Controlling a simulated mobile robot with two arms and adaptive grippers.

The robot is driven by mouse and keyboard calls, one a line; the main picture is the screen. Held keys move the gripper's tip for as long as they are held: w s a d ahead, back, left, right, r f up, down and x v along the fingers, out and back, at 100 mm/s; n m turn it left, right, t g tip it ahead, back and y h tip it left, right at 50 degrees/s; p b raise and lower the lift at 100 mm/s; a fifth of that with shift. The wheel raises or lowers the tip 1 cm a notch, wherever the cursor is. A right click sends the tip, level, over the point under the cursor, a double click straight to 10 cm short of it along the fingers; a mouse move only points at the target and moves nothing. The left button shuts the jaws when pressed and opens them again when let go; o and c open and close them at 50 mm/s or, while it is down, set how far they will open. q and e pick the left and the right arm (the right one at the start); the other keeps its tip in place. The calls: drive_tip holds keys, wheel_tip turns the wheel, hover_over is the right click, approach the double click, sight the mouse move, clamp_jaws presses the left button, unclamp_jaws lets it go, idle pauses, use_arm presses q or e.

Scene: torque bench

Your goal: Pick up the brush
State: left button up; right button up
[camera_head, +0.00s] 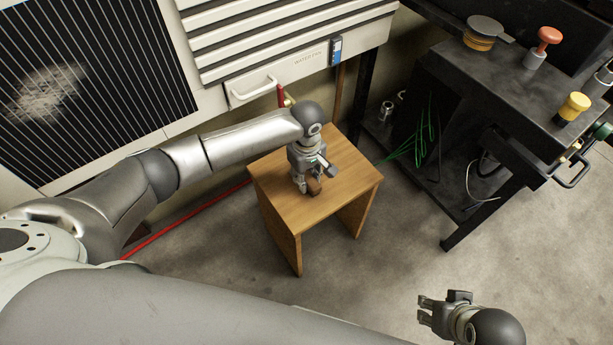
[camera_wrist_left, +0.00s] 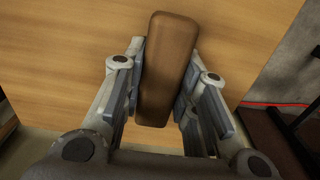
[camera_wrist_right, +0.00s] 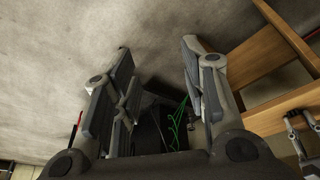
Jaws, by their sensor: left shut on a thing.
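The brush shows as a brown, rounded block (camera_wrist_left: 168,65) between the fingers of my left gripper (camera_wrist_left: 164,85) in the left wrist view. The left fingers are shut on its two sides. In the head view the brush (camera_head: 314,186) is a small brown piece under my left gripper (camera_head: 306,184), over the small wooden table (camera_head: 343,183). I cannot tell whether it touches the tabletop. My right gripper (camera_head: 424,311) is at the lower right of the head view, away from the table. Its fingers (camera_wrist_right: 155,85) are apart and empty in the right wrist view.
A dark metal bench (camera_head: 500,95) stands at the right with a red-topped knob (camera_head: 549,35) and a yellow-topped one (camera_head: 574,105) on it. Green wires (camera_head: 422,135) hang by its lower shelf. A white slatted cabinet (camera_head: 290,45) stands behind the table. The floor in front is clear.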

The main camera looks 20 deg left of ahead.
sight(307, 176)
use_arm(q)
drive_tip(key=shift+r, duration=0.35)
wheel_tip(307, 176, up, 3)
drive_tip(key=shift+s+f+p, duration=0.1)
drive_tip(key=shift+s+p, duration=0.05)
drive_tip(key=shift+p, duration=0.55)
drive_tip(key=s+d+r+p, duration=0.2)
drive_tip(key=s+r+p, duration=0.3)
drive_tip(key=s+r, duration=0.4)
drive_tip(key=s, duration=0.4)
drive_tip(key=shift+s+d+r, duration=0.2)
drive_tip(key=shift+d, duration=0.2)
use_arm(e)
drive_tip(key=s+f, duration=0.2)
drive_tip(key=f, duration=0.9)
drive_tip(key=s+f+g, duration=0.1)
drive_tip(key=s+f, duration=0.1)
drive_tip(key=f, duration=0.9)
drive_tip(key=shift+s+d+f+g, duration=0.2)
drive_tip(key=shift+s+g, duration=0.1)
drive_tip(key=shift+s, duration=0.1)
use_arm(q)
drive_tip(key=o, duration=0.4)
drive_tip(key=shift+c, duration=1.4)
